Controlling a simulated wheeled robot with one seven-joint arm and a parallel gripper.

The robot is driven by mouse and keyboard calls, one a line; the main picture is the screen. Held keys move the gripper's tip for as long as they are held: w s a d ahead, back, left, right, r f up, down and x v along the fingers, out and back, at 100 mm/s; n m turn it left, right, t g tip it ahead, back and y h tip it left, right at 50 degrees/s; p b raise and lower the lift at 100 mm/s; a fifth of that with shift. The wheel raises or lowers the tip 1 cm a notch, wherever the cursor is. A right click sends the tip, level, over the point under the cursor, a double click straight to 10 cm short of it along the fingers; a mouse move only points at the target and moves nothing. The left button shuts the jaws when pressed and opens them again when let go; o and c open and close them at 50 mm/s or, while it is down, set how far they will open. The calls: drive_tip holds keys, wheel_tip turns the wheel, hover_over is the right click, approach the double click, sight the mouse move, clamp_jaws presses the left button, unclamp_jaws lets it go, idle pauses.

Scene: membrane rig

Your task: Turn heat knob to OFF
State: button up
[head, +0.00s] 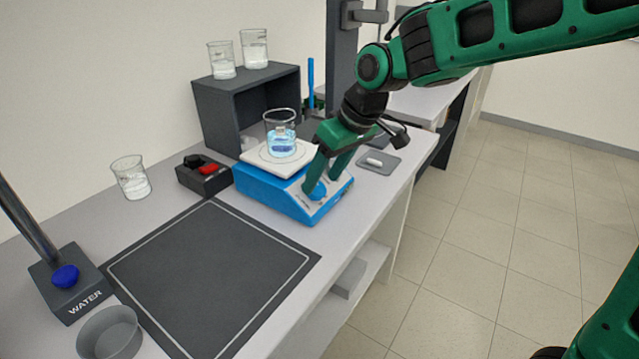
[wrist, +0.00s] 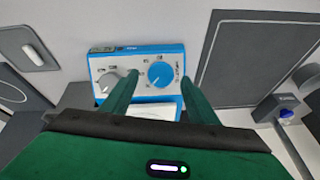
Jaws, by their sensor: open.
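The blue stirrer hotplate (head: 268,193) stands on the bench; its control face shows in the wrist view (wrist: 137,52). That face has a blue knob (wrist: 160,74) and a grey knob (wrist: 108,82). Their labels are too small to read, so I cannot tell which is heat. My gripper (head: 326,177) is open at the hotplate's front. In the wrist view its fingers (wrist: 168,72) appear on either side of the blue knob, with a gap to the right one. The left finger lies between the two knobs. I cannot tell whether either finger touches anything.
A beaker of blue liquid (head: 281,140) stands on the hotplate's white top (head: 256,157). A black box with a red switch (head: 207,175) is to its left, a small grey tray (head: 379,163) to its right. A dark mat (head: 215,270) lies clear in front.

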sight(316, 191)
drive_tip(key=shift+x, duration=1.45)
drive_tip(key=c, duration=1)
drive_tip(key=shift+c, duration=0.2)
drive_tip(key=shift+n, duration=0.3)
drive_tip(key=n, duration=0.3)
drive_tip(key=shift+t+h, duration=0.3)
drive_tip(key=shift+t, duration=0.1)
drive_tip(key=shift+n+t, duration=0.5)
drive_tip(key=shift+n, duration=1.8)
